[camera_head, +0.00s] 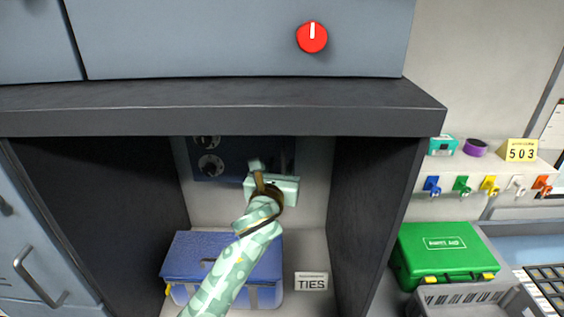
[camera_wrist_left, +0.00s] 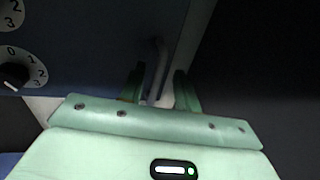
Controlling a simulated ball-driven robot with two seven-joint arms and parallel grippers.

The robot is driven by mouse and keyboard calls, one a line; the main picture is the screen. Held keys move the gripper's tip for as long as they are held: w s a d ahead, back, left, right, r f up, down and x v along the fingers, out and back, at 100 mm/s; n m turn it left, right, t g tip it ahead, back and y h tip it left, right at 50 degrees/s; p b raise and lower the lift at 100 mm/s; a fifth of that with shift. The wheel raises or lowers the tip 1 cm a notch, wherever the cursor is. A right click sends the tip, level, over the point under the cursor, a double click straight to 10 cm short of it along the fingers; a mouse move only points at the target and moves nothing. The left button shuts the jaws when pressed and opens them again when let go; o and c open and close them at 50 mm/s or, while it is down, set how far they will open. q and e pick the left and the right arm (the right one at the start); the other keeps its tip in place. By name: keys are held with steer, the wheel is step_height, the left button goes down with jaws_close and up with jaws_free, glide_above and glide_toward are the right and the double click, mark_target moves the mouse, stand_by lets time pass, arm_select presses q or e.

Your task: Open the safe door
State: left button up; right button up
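The safe door (camera_head: 235,165) is a dark blue panel with dials, set inside the dark compartment, and it looks closed. Its numbered dial (camera_wrist_left: 14,75) shows at the left of the left wrist view. An upright bar handle (camera_wrist_left: 156,68) stands out from the door there. My left gripper (camera_head: 273,178) is in front of the door's right part and covers the handle in the head view. In the left wrist view my left gripper (camera_wrist_left: 160,90) has its two green fingers apart, with the handle's lower end between them and a gap to the right finger. My right gripper is out of view.
A blue box (camera_head: 200,257) sits on the compartment floor below my left arm, beside a TIES sign (camera_head: 311,282). The compartment's dark side wall (camera_head: 372,215) and top edge (camera_head: 220,112) enclose the reach. A green first-aid case (camera_head: 440,248) lies outside at right.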

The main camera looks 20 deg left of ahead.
arm_select(q)
steer(key=shift+w+a, duration=0.1)
steer(key=shift+w, duration=1.05)
steer(key=shift+c, duration=0.3)
